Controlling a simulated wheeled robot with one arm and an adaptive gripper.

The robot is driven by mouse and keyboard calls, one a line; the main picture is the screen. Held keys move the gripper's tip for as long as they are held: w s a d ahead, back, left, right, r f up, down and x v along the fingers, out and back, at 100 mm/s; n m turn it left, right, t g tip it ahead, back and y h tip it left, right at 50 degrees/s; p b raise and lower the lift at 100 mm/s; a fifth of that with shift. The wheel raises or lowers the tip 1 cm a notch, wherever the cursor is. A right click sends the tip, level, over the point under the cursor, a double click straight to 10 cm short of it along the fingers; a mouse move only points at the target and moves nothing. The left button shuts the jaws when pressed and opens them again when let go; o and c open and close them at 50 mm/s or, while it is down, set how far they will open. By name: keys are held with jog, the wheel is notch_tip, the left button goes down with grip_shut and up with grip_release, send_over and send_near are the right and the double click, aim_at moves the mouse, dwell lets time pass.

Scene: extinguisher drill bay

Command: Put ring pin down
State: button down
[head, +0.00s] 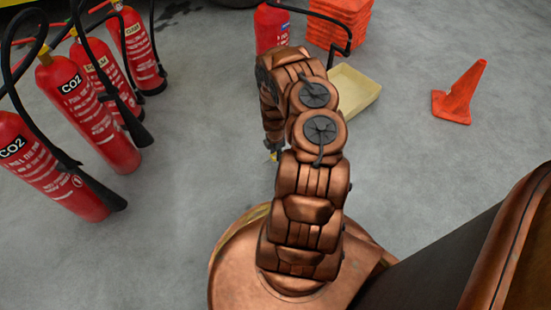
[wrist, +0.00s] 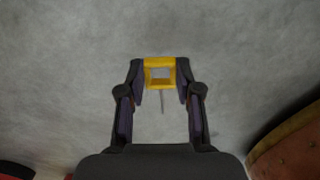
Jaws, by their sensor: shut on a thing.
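The ring pin (wrist: 160,61) has a yellow square ring and a thin grey pin that shows below the ring in the wrist view. My gripper (wrist: 160,76) is shut on the yellow ring, with one fingertip on each side of it. Behind it is only grey floor; its height above the floor is hard to tell. In the head view my gripper (head: 272,148) points down left of my arm, mostly hidden by it, with a small bit of yellow at its tip.
A shallow cream tray (head: 364,92) lies on the floor beyond my arm, partly hidden by it. A red extinguisher (head: 271,30) and an orange stack (head: 340,20) stand behind. An orange cone (head: 458,94) is at right. Several red extinguishers (head: 88,110) stand at left. Floor between is clear.

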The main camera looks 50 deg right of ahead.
jog(key=shift+a+f+b, duration=0.1)
jog(key=shift+f+b, duration=1.05)
jog(key=shift+f, duration=0.5)
jog(key=shift+f, duration=0.1)
jog(key=c, duration=0.8)
grip_release()
